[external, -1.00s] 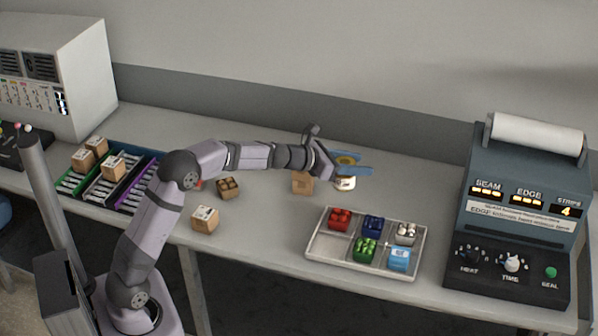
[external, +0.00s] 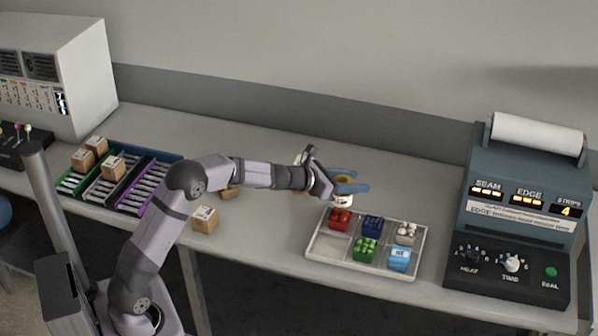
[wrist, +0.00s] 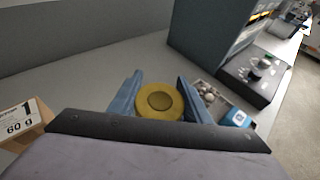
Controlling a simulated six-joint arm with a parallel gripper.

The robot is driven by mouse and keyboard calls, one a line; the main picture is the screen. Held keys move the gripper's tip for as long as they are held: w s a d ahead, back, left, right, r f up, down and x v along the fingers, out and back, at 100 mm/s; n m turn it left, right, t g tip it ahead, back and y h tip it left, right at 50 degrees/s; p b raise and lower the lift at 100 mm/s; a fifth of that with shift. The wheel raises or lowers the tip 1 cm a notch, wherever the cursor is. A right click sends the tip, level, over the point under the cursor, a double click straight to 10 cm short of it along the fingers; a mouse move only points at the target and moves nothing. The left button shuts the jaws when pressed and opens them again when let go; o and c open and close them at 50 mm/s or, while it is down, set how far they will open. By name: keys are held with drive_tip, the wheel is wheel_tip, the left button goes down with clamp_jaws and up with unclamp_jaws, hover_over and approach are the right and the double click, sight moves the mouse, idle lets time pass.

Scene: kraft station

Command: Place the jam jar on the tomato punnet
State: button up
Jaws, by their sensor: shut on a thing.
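The jam jar (external: 343,201) has a yellow lid and a pale body. My gripper (external: 347,184) is shut on it, with blue fingers on both sides. In the wrist view the round yellow lid (wrist: 158,103) sits between the two fingers. The jar is just behind the back edge of the tray, near the red tomato punnet (external: 339,219). The tomato punnet is in the tray's back left compartment. The jar's base is close above the punnet in the picture; I cannot tell the gap. The tomato punnet cannot be made out in the wrist view.
The pale tray (external: 327,246) also holds blue, white, green and light blue items; its front left compartment is empty. A sealing machine (external: 520,210) stands to the right. A cardboard box (external: 205,219) lies left of the tray. Coloured racks (external: 127,186) with boxes are farther left.

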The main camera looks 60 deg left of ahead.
drive_tip(key=shift+f, duration=1.75)
drive_tip(key=shift+f+b, duration=0.2)
drive_tip(key=shift+b, duration=0.3)
drive_tip(key=o, duration=1.4)
drive_tip(key=shift+c, duration=0.2)
drive_tip(key=shift+s+r, duration=0.15)
drive_tip(key=b+v, duration=0.2)
drive_tip(key=v, duration=0.9)
drive_tip(key=shift+s+r, duration=0.2)
drive_tip(key=shift+s, duration=0.15)
